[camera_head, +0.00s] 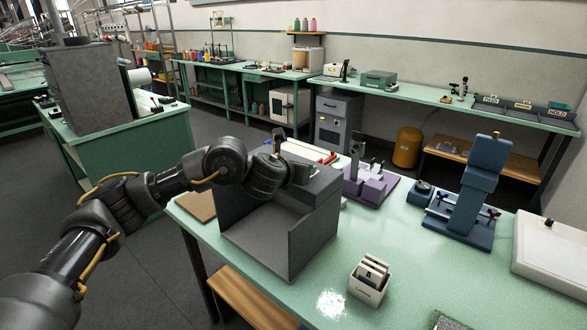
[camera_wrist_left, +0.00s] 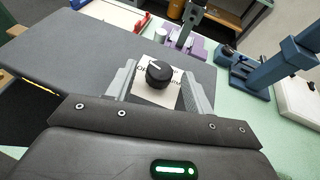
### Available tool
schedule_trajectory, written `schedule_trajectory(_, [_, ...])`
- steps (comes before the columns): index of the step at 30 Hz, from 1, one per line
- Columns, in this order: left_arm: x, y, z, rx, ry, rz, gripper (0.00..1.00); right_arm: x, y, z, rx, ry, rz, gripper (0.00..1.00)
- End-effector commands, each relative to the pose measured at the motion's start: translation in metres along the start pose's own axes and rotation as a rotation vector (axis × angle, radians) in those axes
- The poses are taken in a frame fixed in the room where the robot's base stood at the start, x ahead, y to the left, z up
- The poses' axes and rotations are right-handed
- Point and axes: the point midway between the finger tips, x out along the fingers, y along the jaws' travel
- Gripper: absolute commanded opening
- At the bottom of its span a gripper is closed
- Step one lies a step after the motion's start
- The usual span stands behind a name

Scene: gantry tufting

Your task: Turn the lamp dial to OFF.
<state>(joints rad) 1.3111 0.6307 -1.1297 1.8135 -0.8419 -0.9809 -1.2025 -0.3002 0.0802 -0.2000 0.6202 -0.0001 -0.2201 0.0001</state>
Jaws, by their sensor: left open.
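The lamp dial (camera_wrist_left: 158,74) is a round black knob with a white pointer line, set on a pale label plate (camera_wrist_left: 150,97) on top of the grey box. The pointer aims toward the upper left in the left wrist view. The label's lettering is partly covered by the knob and not fully readable. My left gripper (camera_wrist_left: 158,70) is open, with one finger on each side of the dial; I cannot tell whether they touch it. In the head view my left gripper (camera_head: 297,171) is over the top of the grey open-fronted box (camera_head: 262,242), and the dial is hidden there.
The box stands on a green table (camera_head: 405,240). A purple fixture (camera_head: 372,188) is behind it and a blue press (camera_head: 468,195) to its right. A white card holder (camera_head: 367,285) is in front at the right. A white board (camera_head: 552,255) lies at the far right.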

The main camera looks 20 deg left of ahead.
Motion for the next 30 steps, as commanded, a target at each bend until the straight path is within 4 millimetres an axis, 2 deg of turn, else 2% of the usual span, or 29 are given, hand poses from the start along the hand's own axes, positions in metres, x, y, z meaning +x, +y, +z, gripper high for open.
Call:
schedule_trajectory(9, [-0.06, -0.001, 0.006, 0.005, -0.003, -0.003, 0.52, -0.022, 0.0, -0.002, 0.0, 0.0, 0.0, 0.25])
schedule_trajectory(15, [-0.089, -0.001, 0.004, 0.004, -0.002, -0.001, 0.52, -0.038, 0.001, -0.004, 0.0, 0.0, 0.0, 0.25])
schedule_trajectory(21, [-0.1, 0.0, 0.002, 0.001, -0.002, 0.0, 0.52, -0.043, 0.001, -0.004, 0.0, 0.0, 0.0, 0.25])
schedule_trajectory(30, [-0.101, 0.0, 0.0, 0.001, -0.002, 0.001, 0.52, -0.042, 0.001, -0.004, 0.0, 0.0, 0.0, 0.25])
